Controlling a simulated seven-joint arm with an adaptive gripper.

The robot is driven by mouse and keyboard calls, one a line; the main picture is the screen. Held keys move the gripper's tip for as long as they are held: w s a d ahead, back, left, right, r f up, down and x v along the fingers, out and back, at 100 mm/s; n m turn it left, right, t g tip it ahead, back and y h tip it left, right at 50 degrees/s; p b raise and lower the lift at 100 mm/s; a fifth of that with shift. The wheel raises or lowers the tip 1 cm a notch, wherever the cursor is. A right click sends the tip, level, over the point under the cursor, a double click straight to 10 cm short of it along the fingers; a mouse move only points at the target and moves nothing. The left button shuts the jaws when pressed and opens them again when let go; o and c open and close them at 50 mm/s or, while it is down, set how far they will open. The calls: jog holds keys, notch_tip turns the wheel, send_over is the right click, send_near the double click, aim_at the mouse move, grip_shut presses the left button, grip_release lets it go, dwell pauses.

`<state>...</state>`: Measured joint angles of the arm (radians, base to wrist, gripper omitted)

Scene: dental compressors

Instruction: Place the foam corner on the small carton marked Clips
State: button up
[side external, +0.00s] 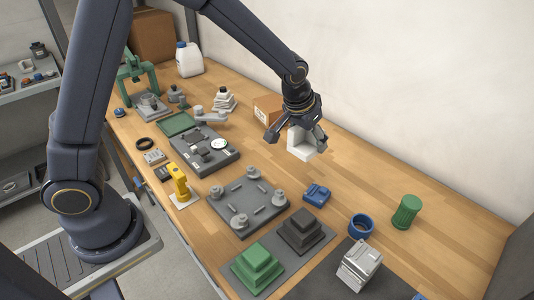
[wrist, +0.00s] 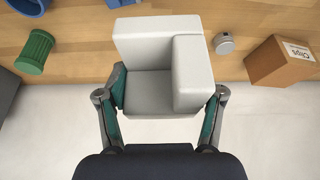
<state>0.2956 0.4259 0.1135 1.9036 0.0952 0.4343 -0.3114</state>
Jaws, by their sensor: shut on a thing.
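The white foam corner (wrist: 142,45) is held between the fingers of my gripper (wrist: 165,100), which is shut on it. In the side external view the foam corner (side external: 300,143) hangs from my gripper (side external: 297,125) above the bench, apart from the surface as far as I can tell. The small brown carton (wrist: 281,62) stands at the right of the wrist view, its white label reading "Clips". In the side external view the carton (side external: 266,108) is behind and left of my gripper, partly hidden by it. The carton's top looks bare in the wrist view.
A green ribbed cup (side external: 406,212) and a blue ring (side external: 361,226) stand to the right on the wooden bench. A grey plate with knobs (side external: 236,208) lies in front. A small round grey part (wrist: 224,43) sits between foam and carton. The wall (side external: 400,70) runs behind.

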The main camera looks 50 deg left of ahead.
jog(key=a+r+n+y, duration=0.15)
jog(key=a+r, duration=0.25)
jog(key=a, duration=0.8)
jog(key=a+r+n, duration=0.3)
jog(key=a+r, duration=0.1)
jog(key=a, duration=0.8)
send_near(275, 105)
jog(key=shift+w+a+f+m, duration=0.15)
jog(key=shift+w+a+f, duration=0.05)
jog(key=shift+w+f, duration=0.25)
jog(key=shift+w+a+f+m, duration=0.1)
jog(key=shift+w+a+f, duration=0.1)
jog(key=shift+w+f, duration=0.25)
jog(key=shift+w+a+f, duration=0.1)
jog(key=shift+w+f, duration=0.25)
jog(key=shift+w, duration=0.05)
jog(key=shift+f, duration=1.5)
jog(key=shift+f, duration=0.2)
jog(key=o, duration=0.8)
